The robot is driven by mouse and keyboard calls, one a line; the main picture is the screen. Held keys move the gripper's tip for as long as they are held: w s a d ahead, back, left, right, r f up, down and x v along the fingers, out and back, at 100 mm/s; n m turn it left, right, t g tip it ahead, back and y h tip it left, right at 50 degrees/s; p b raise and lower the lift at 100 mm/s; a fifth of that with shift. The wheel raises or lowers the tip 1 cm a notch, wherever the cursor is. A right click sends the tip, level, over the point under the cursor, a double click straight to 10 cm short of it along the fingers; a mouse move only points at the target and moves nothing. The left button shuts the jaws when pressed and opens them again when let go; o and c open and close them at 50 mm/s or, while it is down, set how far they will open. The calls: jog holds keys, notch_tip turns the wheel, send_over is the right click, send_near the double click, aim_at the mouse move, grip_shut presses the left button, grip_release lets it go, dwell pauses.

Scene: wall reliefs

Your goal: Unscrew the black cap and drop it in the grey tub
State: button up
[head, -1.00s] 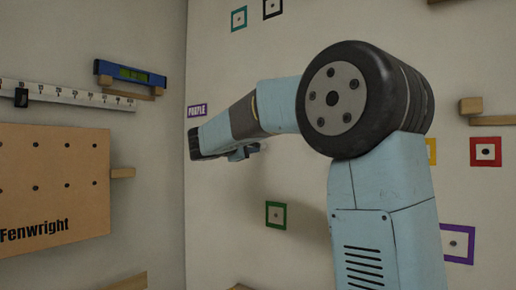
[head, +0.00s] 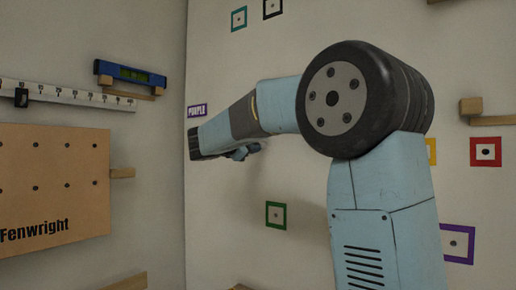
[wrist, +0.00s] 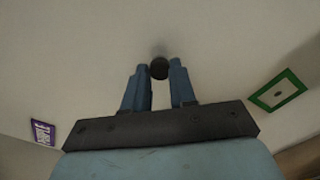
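The black cap (wrist: 159,68) shows in the wrist view as a small dark round piece at the pale wall, with a shadow just above it. My gripper (wrist: 159,70) has one blue finger on each side of it. The fingertips sit close against the cap's sides, with no clear gap, so it looks shut on the cap. In the head view my gripper (head: 243,152) is small, near the right-hand wall, and the cap cannot be made out there. The grey tub is in neither view.
A purple label (head: 196,110) and a green square frame (head: 276,215) are on the wall near my gripper. A pegboard (head: 55,185), a white rule (head: 65,95) and a blue level (head: 130,75) are on the left wall. A wooden bracket (head: 480,112) juts out at right.

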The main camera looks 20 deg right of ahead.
jog(key=shift+o, duration=1.2)
jog(key=m, duration=2)
jog(key=shift+f+m, duration=0.1)
jog(key=shift+m, duration=0.2)
jog(key=shift+c, duration=0.3)
